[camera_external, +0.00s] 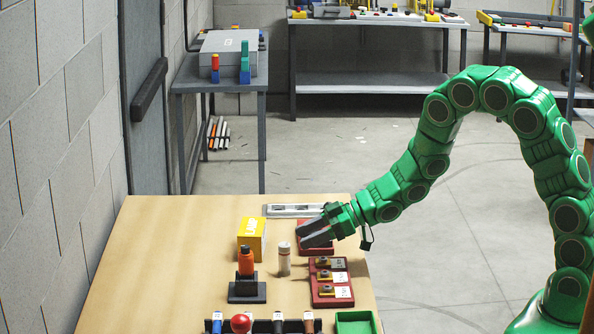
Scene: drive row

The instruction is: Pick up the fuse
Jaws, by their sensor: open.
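A small upright whitish cylinder with a grey-tan end, which looks like the fuse (284,262), stands on the wooden table (170,260), right of the middle. My gripper (308,234) comes in from the right and points left. Its dark fingers are open, with nothing seen between them. The fingertips show just above and right of the cylinder in the picture, apart from it. I cannot tell their exact height above the table.
A yellow box (251,238) and an orange bottle-like piece (246,261) on a black stand (247,291) are left of the cylinder. A red tray (331,297) holding small parts lies to its right. A green tray (357,323) and a dark rack are at the front. The table's left side is clear.

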